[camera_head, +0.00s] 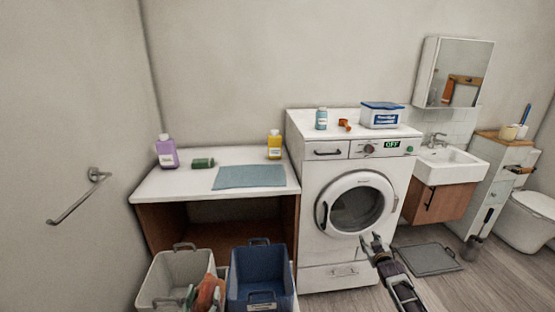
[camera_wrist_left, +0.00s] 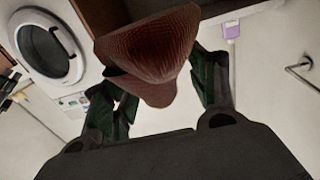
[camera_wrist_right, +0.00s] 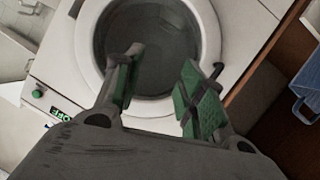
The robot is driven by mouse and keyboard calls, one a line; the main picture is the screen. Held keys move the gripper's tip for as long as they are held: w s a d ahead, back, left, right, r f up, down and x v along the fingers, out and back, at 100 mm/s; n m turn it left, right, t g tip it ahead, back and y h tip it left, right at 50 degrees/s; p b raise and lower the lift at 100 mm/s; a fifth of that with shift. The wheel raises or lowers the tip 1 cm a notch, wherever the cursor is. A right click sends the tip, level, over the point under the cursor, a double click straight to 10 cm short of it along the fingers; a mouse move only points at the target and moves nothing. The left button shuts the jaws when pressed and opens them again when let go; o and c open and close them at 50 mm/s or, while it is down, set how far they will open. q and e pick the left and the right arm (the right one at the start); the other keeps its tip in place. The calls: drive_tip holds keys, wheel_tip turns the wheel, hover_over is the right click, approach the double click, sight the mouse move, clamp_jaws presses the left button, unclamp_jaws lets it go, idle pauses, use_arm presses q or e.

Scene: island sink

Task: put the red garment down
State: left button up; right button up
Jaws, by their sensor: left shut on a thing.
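The red garment (camera_head: 209,293) shows at the bottom edge of the head view, in front of the gap between a grey basket and a blue basket. My left gripper (camera_head: 203,297) is shut on it. In the left wrist view the bunched, dark red garment (camera_wrist_left: 150,50) sits between the two green-padded fingers (camera_wrist_left: 160,85). I cannot tell whether the garment touches a basket. My right gripper (camera_head: 376,244) is open and empty in front of the washing machine; its spread fingers also show in the right wrist view (camera_wrist_right: 155,95).
The grey basket (camera_head: 160,278) and blue basket (camera_head: 260,272) stand side by side below a white counter (camera_head: 172,185). The counter holds a blue cloth (camera_head: 249,177), several bottles and free room at front left. The washing machine (camera_head: 310,180) has its round door shut. A grey mat (camera_head: 428,259) lies on the floor.

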drive_tip(key=s+a+f+g, duration=0.1)
drive_tip(key=s+f+g, duration=0.2)
drive_tip(key=s+f, duration=1.25)
drive_tip(key=s+a+f+g, duration=0.2)
drive_tip(key=s+f+g, duration=0.2)
drive_tip(key=s+f, duration=1.2)
drive_tip(key=s+a+f+g, duration=0.1)
drive_tip(key=s+f, duration=0.5)
drive_tip(key=s, duration=0.6)
drive_tip(key=s+a+f+g, duration=0.1)
drive_tip(key=s+f+g, duration=0.2)
drive_tip(key=s, duration=0.9)
drive_tip(key=s+a+f+g, duration=0.1)
drive_tip(key=s+f+g, duration=0.1)
drive_tip(key=s+f, duration=0.7)
drive_tip(key=s, duration=0.3)
drive_tip(key=shift+s+f, duration=0.2)
use_arm(q)
drive_tip(key=shift+w+r, duration=0.1)
drive_tip(key=shift+r, duration=0.05)
